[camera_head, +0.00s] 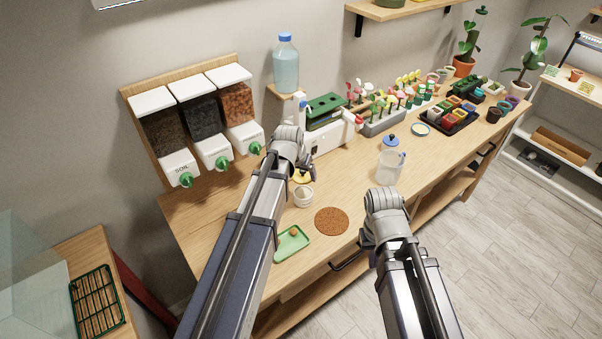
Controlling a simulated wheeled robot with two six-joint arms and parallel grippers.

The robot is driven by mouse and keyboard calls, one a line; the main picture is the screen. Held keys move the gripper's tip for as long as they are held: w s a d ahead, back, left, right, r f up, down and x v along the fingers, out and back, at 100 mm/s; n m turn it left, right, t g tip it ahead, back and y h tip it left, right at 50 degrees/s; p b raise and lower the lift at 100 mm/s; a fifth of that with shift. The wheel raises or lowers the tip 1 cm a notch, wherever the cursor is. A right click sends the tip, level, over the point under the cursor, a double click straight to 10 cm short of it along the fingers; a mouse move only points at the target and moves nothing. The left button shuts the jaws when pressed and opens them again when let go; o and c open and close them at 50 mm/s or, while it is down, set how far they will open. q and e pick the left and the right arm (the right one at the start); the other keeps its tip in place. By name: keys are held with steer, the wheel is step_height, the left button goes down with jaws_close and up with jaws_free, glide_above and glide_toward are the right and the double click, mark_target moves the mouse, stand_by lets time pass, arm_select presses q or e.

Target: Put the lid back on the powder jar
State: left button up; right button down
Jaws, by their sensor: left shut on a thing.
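My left gripper (303,173) points down over the bench and is shut on a small yellow lid (301,179). A small white jar (303,197) stands upright on the bench just below the lid. The lid appears to be slightly above the jar's rim; the gripper and arm partly hide it, so I cannot tell whether they touch. My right gripper (366,241) is near the bench's front edge, mostly hidden by its own wrist, and its fingers cannot be made out.
A cork mat (331,221) and a green tray (291,243) lie in front of the jar. Soil dispensers (180,168) hang at the left. Bare wood lies between mat and container.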

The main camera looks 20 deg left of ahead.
arm_select(q)
steer(key=shift+w+d+f, duration=0.1)
steer(key=shift+f, duration=0.1)
steer(key=shift+f+b, duration=0.4)
steer(key=shift+b, duration=0.2)
step_height(320, 180, down, 5)
steer(key=b, duration=0.5)
steer(key=shift+f, duration=0.15)
steer(key=shift+f, duration=0.15)
stand_by(1.2)
steer(key=o, duration=1.1)
